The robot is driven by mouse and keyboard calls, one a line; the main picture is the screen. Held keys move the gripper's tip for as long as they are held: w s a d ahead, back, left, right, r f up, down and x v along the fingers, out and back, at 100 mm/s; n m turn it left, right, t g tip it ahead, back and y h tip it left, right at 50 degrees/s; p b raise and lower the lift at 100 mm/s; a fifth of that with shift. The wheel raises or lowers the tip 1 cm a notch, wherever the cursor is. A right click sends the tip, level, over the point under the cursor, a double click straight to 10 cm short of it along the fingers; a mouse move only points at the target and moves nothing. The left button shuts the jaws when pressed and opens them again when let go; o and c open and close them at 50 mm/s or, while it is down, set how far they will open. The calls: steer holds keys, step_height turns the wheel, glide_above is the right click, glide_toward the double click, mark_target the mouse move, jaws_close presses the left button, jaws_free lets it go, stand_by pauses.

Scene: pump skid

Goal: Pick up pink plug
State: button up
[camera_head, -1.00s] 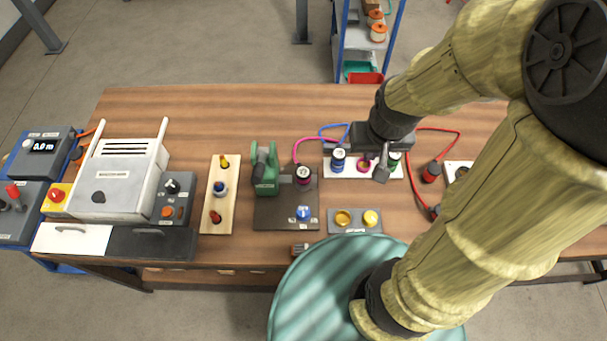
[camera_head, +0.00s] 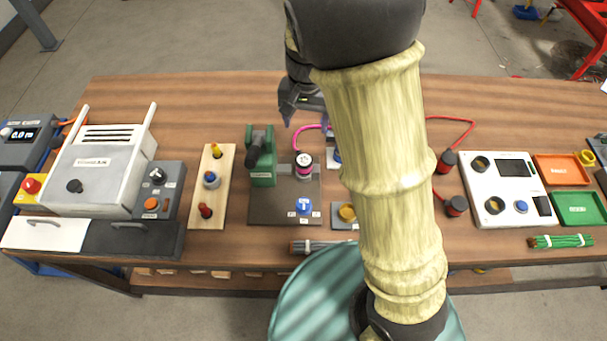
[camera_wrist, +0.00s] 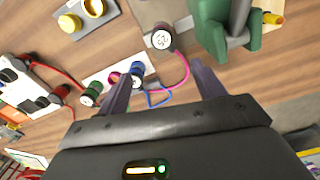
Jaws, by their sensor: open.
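The pink plug (camera_head: 303,168) stands upright on the dark base plate, beside the green clamp-like device (camera_head: 262,160). It has a dark body, a pink band and a white-labelled top. In the wrist view the plug (camera_wrist: 162,38) shows beyond the fingers, with its pink cable (camera_wrist: 183,72) running back between them. My gripper (camera_head: 300,114) is open and empty, above the table behind the plug and apart from it; its fingers (camera_wrist: 160,88) are spread in the wrist view. My arm partly hides the area right of the plug in the head view.
A white block (camera_wrist: 102,84) with a green plug (camera_wrist: 90,94), pink socket (camera_wrist: 113,77) and blue plug (camera_wrist: 137,70) is mostly hidden by my arm in the head view. A wooden board (camera_head: 211,188) lies left. The back of the table is clear.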

steer(key=shift+w+d, duration=0.1)
glide_toward(305, 159)
steer(key=f, duration=0.5)
steer(key=shift+s+d+f, duration=0.15)
steer(key=shift+s+f, duration=0.1)
steer(key=shift+f, duration=0.2)
steer(key=shift+f, duration=0.1)
steer(key=f, duration=0.3)
steer(key=f+p, duration=0.1)
steer(key=f, duration=0.1)
steer(key=shift+w+a, duration=0.2)
steer(key=shift+w, duration=0.1)
